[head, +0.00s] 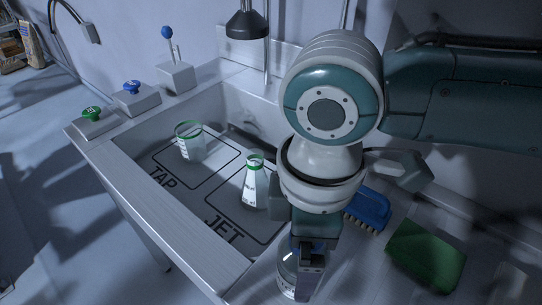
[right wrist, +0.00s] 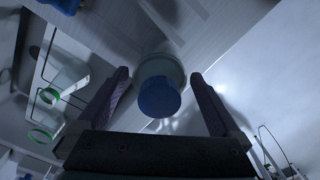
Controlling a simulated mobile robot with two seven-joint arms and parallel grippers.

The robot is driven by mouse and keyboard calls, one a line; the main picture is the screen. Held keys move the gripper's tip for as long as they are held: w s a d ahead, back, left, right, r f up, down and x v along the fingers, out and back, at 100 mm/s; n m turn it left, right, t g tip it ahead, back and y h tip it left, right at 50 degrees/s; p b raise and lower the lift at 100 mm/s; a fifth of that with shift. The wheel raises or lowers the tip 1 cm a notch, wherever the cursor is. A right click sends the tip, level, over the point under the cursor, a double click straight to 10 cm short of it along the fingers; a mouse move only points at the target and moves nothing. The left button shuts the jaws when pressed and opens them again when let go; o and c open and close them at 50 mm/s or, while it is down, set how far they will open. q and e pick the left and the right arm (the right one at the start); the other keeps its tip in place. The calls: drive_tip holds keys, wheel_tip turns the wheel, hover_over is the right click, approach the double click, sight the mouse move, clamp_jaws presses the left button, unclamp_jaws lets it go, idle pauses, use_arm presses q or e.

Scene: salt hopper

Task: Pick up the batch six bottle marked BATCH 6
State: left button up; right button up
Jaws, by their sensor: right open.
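A clear bottle with a blue cap (right wrist: 160,97) stands on the counter. In the head view the bottle (head: 287,275) is partly hidden behind my right gripper (head: 306,262). No label can be read on it, so I cannot tell whether it says BATCH 6. In the right wrist view my right gripper (right wrist: 158,78) is open. The bottle shows between its two fingers, with a visible gap on each side. My left gripper is in no view.
A green-rimmed beaker (head: 190,142) stands on the TAP area of the sink, a green-rimmed flask (head: 255,185) on JET. A blue brush (head: 369,208) and green sponge (head: 426,254) lie right of the gripper. Control boxes (head: 136,98) line the sink's left edge.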

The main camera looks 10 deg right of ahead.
drive_tip(key=shift+f, duration=0.25)
drive_tip(key=shift+r, duration=0.1)
clamp_jaws()
idle(0.6)
